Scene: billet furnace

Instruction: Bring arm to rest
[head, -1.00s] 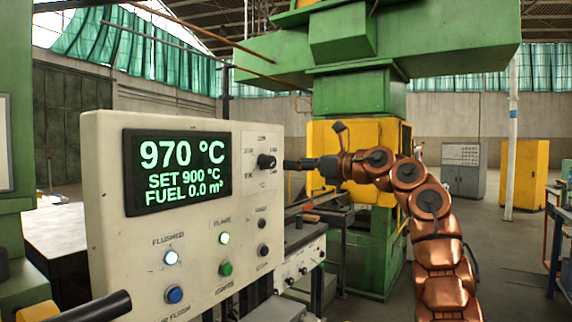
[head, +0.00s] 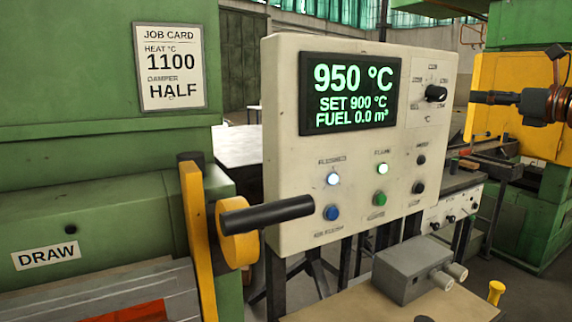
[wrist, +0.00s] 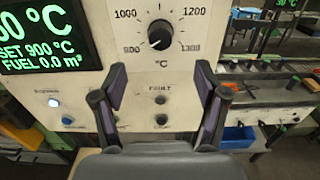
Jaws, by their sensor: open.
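My gripper (head: 482,97) shows at the right edge of the head view, in front of the panel's temperature knob (head: 436,93) and apart from it. In the wrist view my gripper (wrist: 160,68) is open and empty, its two fingers spread below the knob (wrist: 159,34). The knob's scale runs up to 1300 °C. The cream control panel (head: 284,160) has a display (head: 348,92) reading 950 °C, SET 900 °C, FUEL 0.0 m³. Most of my arm is outside the head view.
A job card (head: 170,66) reads HEAT 1100, DAMPER HALF. A yellow lever (head: 197,230) with a black handle (head: 268,215) juts out left of the panel. A grey box (head: 410,272) sits on a bench below.

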